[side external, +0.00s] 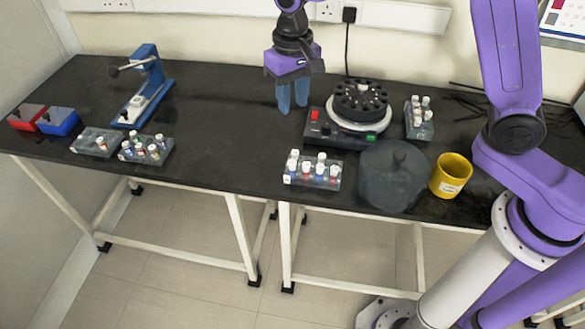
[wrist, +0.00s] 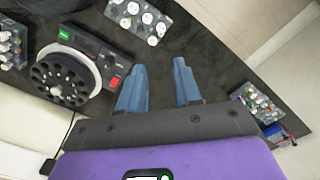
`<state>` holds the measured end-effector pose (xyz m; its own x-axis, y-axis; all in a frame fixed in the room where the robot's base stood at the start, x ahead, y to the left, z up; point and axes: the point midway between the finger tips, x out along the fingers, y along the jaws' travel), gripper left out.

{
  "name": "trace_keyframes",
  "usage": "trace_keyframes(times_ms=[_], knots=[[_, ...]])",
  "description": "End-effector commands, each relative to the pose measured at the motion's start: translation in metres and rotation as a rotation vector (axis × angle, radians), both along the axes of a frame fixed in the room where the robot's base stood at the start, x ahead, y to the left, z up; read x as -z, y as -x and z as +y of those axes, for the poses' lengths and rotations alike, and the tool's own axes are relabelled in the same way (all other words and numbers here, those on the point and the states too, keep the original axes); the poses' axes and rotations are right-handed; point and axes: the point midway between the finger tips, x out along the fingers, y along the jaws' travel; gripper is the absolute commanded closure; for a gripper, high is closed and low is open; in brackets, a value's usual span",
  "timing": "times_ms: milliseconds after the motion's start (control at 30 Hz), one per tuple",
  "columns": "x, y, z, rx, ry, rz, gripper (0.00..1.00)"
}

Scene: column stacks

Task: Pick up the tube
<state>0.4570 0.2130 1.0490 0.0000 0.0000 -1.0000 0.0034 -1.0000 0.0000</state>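Several small tubes with white caps stand in racks; the frames do not show which one is meant. One rack (side external: 312,181) is at the front middle of the bench; in the wrist view this rack (wrist: 140,18) is at the top. Another rack (side external: 419,128) is right of the centrifuge, and two racks (side external: 96,142) (side external: 146,150) are at the left. My gripper (side external: 292,108) is above the bench, left of the centrifuge, with blue fingers. In the wrist view its fingers (wrist: 160,82) are apart with nothing between them.
The centrifuge (side external: 345,127) has its round rotor uncovered. A dark round lid (side external: 392,180) lies in front of it, beside a yellow cup (side external: 451,175). A blue press-like device (side external: 144,90) and red and blue boxes (side external: 58,121) are at the left. The bench's middle is clear.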

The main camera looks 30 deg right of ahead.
Motion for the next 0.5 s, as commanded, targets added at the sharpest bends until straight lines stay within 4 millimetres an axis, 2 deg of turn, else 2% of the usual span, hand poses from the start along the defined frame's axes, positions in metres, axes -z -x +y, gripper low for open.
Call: trace_keyframes(times_ms=[167, 500], knots=[[0.02, -0.001, 0.0, 0.005, 0.003, 0.004, 0.67], [0.085, 0.0, 0.0, 0.003, 0.003, 0.005, 0.67]])
